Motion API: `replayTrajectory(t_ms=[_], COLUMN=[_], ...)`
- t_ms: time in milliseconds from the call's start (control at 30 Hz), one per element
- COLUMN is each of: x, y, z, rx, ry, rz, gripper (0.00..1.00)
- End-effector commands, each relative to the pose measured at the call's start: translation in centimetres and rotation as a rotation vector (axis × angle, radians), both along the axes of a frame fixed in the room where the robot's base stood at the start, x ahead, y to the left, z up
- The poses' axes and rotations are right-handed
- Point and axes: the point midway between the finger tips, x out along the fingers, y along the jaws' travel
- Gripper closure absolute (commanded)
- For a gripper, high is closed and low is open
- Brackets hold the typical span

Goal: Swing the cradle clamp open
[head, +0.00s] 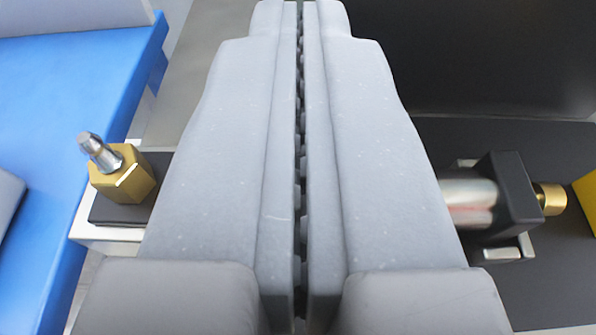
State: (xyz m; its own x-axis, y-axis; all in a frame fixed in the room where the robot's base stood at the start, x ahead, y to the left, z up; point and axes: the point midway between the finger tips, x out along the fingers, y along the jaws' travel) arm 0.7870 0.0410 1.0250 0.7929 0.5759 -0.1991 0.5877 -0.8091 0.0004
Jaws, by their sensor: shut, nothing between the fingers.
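My gripper (301,12) fills the middle of the head view, its two grey fingers shut against each other with nothing between them. Right of the fingers is a silver cylinder (468,200) joined to a black block (508,190) with a brass knob (550,198). A small metal bracket (505,250) sits just below the block. I cannot tell for certain which of these parts is the cradle clamp. The fingers hide whatever lies between the cylinder and the left side.
Left of the fingers, a brass hex fitting (122,175) with a silver tip stands on a dark plate. A blue surface (60,130) lies further left. A dark panel (490,60) stands at the upper right. A yellow part (588,195) shows at the right edge.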

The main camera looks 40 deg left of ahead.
Motion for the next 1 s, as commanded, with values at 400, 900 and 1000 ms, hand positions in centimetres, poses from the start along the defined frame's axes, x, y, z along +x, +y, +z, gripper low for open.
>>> replayTrajectory(t_ms=[400, 900, 1000], x=[-1.5, -3.1, -3.5], y=[-1.1, -2.3, -2.6], z=[0.3, 0.8, 0.9], rx=[0.002, -0.001, -0.001], ry=[0.001, -0.001, 0.001], rz=[0.0, -0.001, -0.001], gripper=[1.0, 1.0, 1.0])
